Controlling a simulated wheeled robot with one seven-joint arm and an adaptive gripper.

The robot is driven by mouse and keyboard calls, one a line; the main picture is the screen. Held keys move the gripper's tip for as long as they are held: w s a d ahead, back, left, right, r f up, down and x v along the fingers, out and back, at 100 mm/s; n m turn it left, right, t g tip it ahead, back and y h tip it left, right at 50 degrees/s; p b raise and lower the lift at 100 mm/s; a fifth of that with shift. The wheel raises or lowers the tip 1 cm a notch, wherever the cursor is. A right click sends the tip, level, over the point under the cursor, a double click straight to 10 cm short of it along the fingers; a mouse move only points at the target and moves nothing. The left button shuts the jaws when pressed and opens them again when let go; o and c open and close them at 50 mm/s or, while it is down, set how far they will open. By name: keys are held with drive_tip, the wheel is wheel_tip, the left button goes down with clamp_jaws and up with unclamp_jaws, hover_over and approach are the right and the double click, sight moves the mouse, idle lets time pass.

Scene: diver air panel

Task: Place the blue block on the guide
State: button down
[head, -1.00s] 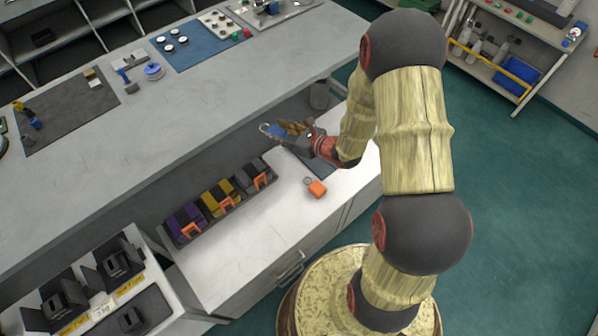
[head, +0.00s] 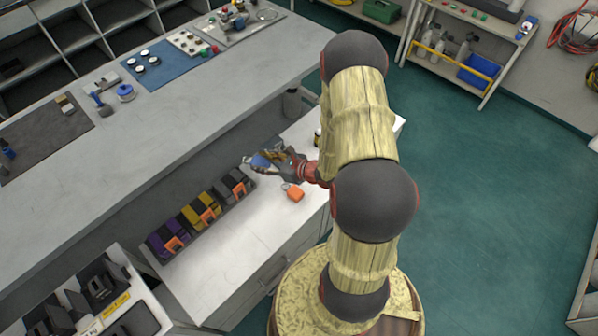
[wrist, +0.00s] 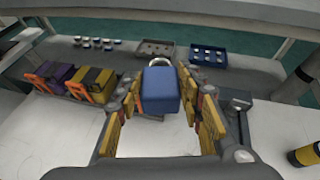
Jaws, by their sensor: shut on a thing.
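My gripper (head: 272,162) is shut on the blue block (wrist: 160,92), which sits between the two yellow-padded fingers in the wrist view. A silver ring shows at the block's far end. In the head view the blue block (head: 260,161) is small and partly covered by the fingers, held over the low white counter near the right end of the dark rack. I cannot tell which thing is the guide.
The dark rack (head: 163,257) holds purple, yellow and black units with orange parts. An orange piece (head: 296,195) lies on the white counter (head: 230,262), whose front part is clear. The long grey bench (head: 130,140) rises behind.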

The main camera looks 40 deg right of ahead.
drive_tip(key=s+d+f+m+t+h+p, duration=0.1)
drive_tip(key=s+d+f+m+h, duration=0.35)
drive_tip(key=s+d, duration=0.8)
drive_tip(key=shift+n+y, duration=0.75)
drive_tip(key=shift+n, duration=0.1)
drive_tip(key=w+d+f+b, duration=0.1)
drive_tip(key=w+f, duration=0.2)
drive_tip(key=w+d+f+b, duration=0.1)
drive_tip(key=w+d+f, duration=0.1)
drive_tip(key=w+f, duration=0.1)
drive_tip(key=w+d+f+b, duration=0.1)
drive_tip(key=w+f+b, duration=0.1)
drive_tip(key=w+f, duration=0.2)
drive_tip(key=shift+w+d, duration=0.1)
drive_tip(key=shift+d, duration=0.05)
drive_tip(key=shift+w+d+f, duration=0.2)
drive_tip(key=shift+w+f, duration=0.15)
drive_tip(key=shift+f, duration=0.2)
drive_tip(key=shift+f+b, duration=0.9)
drive_tip(key=shift+f, duration=0.6)
drive_tip(key=shift+f, duration=0.15)
drive_tip(key=c, duration=1.2)
unclamp_jaws()
